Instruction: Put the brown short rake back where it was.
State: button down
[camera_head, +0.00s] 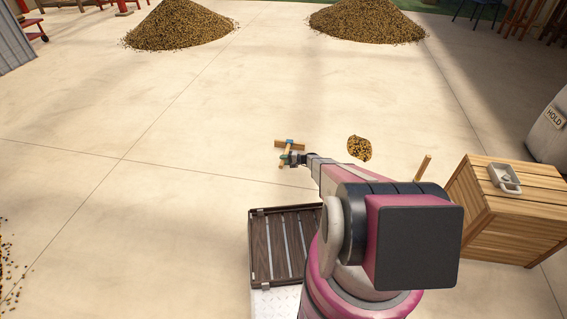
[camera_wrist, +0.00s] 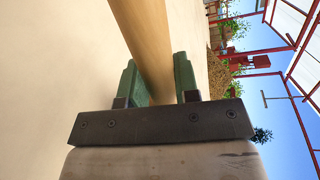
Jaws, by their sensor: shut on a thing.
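A short rake (camera_head: 297,145) with a brown wooden crosspiece and a tan handle is at my gripper (camera_head: 288,158), over the pale floor left of the small bean pile. In the wrist view, the green fingers of my gripper (camera_wrist: 157,80) are shut on the rake's round tan handle (camera_wrist: 142,35). The handle runs up out of the top of that view, so its head does not show there. I cannot tell from the head view whether the rake touches the floor.
A small bean patch (camera_head: 359,148) lies on the floor. A dark slatted tray (camera_head: 253,250) is by my base. A wooden crate (camera_head: 520,238) carries a grey scoop (camera_head: 505,178); a wooden stick (camera_head: 424,167) rises left of it. Two large bean heaps (camera_head: 178,25) (camera_head: 367,22) stand far back.

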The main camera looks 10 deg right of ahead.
jog(key=shift+f, duration=0.65)
jog(key=c, duration=0.8)
grip_release()
jog(key=shift+f, duration=0.15)
jog(key=shift+c, duration=0.2)
